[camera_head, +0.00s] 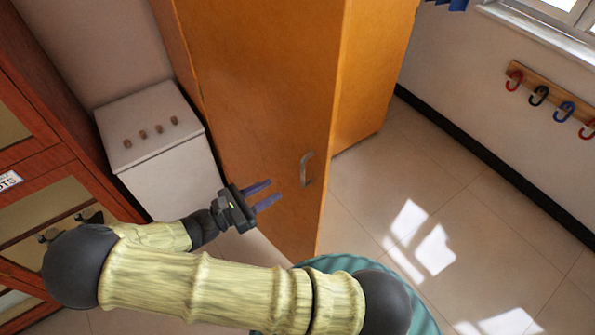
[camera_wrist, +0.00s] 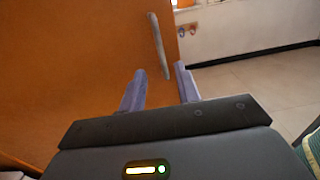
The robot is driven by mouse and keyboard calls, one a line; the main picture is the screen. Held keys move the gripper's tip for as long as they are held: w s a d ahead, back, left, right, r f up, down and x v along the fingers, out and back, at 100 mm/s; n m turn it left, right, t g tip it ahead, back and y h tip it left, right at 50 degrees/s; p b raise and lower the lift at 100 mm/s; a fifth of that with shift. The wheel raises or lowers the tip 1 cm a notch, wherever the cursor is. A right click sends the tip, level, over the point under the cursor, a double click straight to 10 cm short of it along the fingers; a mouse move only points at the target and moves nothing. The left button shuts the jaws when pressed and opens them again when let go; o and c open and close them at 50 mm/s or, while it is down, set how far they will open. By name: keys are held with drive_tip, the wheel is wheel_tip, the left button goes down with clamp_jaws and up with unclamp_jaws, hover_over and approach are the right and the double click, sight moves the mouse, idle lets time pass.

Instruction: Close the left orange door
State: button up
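The orange door (camera_head: 255,80) is a tall wooden panel in the middle of the head view, with a metal handle (camera_head: 307,168) near its right edge. It fills the left of the wrist view (camera_wrist: 60,70), where the handle (camera_wrist: 158,45) shows as a slanted bar. The door stands out from an orange panel behind it; its exact angle cannot be told. My gripper (camera_head: 275,190) is in front of the door, just left of the handle, with its fingers apart and nothing between them. In the wrist view, the fingertips (camera_wrist: 160,70) point toward the handle's lower end; contact is not visible.
A white box-like cabinet (camera_head: 155,145) with several small knobs stands left of the door, next to a reddish-brown glazed cabinet (camera_head: 45,200). Tiled floor (camera_head: 400,190) lies open on the right. A wall rack of coloured hooks (camera_head: 550,97) hangs at upper right.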

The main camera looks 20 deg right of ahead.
drive_tip(key=p+x, duration=0.2)
drive_tip(key=x, duration=0.7)
drive_tip(key=shift+d+p, duration=0.2)
drive_tip(key=shift+p, duration=0.1)
drive_tip(key=shift+c, duration=0.4)
clamp_jaws()
